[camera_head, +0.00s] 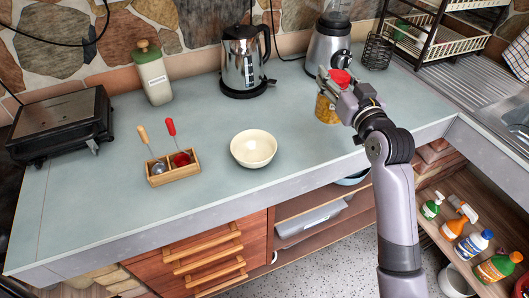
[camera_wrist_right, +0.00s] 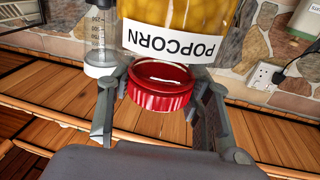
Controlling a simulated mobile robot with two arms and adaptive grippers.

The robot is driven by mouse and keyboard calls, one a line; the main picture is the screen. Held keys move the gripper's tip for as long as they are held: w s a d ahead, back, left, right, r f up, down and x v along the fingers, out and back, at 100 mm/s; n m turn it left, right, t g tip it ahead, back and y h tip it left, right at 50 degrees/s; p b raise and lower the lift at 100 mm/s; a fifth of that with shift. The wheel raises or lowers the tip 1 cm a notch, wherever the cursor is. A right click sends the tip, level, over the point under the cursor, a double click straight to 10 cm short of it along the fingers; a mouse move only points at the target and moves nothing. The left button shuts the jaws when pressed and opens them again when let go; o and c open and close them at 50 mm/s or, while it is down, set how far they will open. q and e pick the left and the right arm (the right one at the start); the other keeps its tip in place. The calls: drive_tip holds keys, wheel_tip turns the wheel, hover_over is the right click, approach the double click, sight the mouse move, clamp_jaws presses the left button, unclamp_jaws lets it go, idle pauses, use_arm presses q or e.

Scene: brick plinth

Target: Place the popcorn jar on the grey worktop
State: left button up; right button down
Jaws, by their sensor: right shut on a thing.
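The popcorn jar (camera_head: 327,109) is a clear jar of yellow kernels with a red lid, over the right part of the grey worktop (camera_head: 220,115). My right gripper (camera_head: 338,82) is shut on it near the lid. In the right wrist view the jar (camera_wrist_right: 172,20) appears upside down, with its POPCORN label and red lid (camera_wrist_right: 160,86) between the fingers of my right gripper (camera_wrist_right: 158,80). I cannot tell whether the jar's base touches the worktop. My left gripper is not in view.
A blender (camera_head: 328,45) and a black wire holder (camera_head: 377,51) stand behind the jar, and a kettle (camera_head: 244,62) is back left. A cream bowl (camera_head: 254,148) is to the left, near the front. The worktop between bowl and jar is clear. A sink (camera_head: 480,80) lies right.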

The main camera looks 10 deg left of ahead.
sight(336, 124)
drive_tip(key=w+a+r+y+b, duration=0.1)
drive_tip(key=w+a+r, duration=0.3)
drive_tip(key=r, duration=0.5)
wheel_tip(336, 124, down, 19)
drive_tip(key=w, duration=0.1)
drive_tip(key=shift+d+f+n+g, duration=0.2)
drive_tip(key=shift+d+n+g, duration=0.2)
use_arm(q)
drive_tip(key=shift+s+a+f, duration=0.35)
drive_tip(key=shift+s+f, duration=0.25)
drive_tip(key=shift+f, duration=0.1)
use_arm(e)
drive_tip(key=c, duration=0.8)
unclamp_jaws()
drive_tip(key=shift+f+y, duration=0.1)
drive_tip(key=shift+y, duration=0.2)
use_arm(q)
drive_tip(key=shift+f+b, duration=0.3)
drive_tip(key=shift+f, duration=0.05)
use_arm(e)
drive_tip(key=v, duration=1.2)
